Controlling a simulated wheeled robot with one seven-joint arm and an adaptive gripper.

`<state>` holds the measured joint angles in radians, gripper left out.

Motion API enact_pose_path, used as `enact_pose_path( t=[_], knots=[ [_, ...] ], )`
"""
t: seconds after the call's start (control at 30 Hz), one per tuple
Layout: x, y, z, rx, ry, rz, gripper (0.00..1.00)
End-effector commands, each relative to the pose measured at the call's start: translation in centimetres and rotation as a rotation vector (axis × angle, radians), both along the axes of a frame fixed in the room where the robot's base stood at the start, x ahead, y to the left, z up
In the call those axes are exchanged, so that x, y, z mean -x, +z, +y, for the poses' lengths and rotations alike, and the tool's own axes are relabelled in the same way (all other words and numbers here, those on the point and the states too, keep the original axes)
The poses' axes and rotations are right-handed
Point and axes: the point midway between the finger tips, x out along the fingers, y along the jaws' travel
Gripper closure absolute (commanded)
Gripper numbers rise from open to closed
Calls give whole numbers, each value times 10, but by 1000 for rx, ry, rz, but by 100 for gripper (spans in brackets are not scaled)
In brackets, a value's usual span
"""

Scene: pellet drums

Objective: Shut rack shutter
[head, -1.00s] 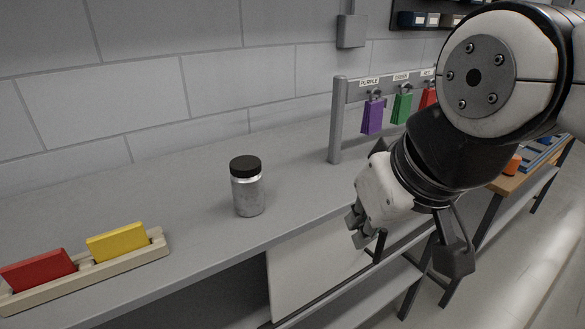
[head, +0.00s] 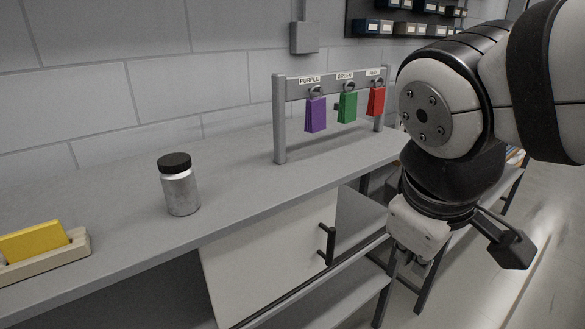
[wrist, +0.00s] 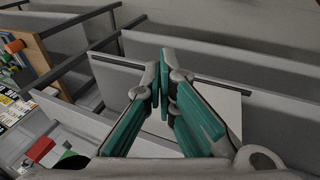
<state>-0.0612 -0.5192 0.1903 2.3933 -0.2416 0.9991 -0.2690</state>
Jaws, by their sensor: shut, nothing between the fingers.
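The rack shutter appears as a pale flat panel (head: 262,270) under the bench in the head view. A dark upright handle (head: 328,245) stands near its right edge. In the wrist view, the teal-padded fingers (wrist: 163,82) are shut and empty, above pale panels and dark bars. I cannot tell which wrist-view panel is the shutter.
The grey bench top (head: 235,185) holds a dark-lidded metal jar (head: 180,190), a tray with a yellow block (head: 35,241), and a post rack with purple (head: 315,115), green (head: 348,107) and red (head: 376,101) padlocks. Free floor (head: 470,285) lies to the right.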

Motion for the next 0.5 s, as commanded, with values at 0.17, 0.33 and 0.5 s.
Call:
enact_pose_path(
  t=[0.17, 0.33, 0.5],
  knots=[
    [-32, -25, 11, 151, 195, 84, 100],
    [-69, -53, 30, 334, 451, 189, 100],
    [-125, -98, 71, 598, 850, 331, 100]
  ],
)
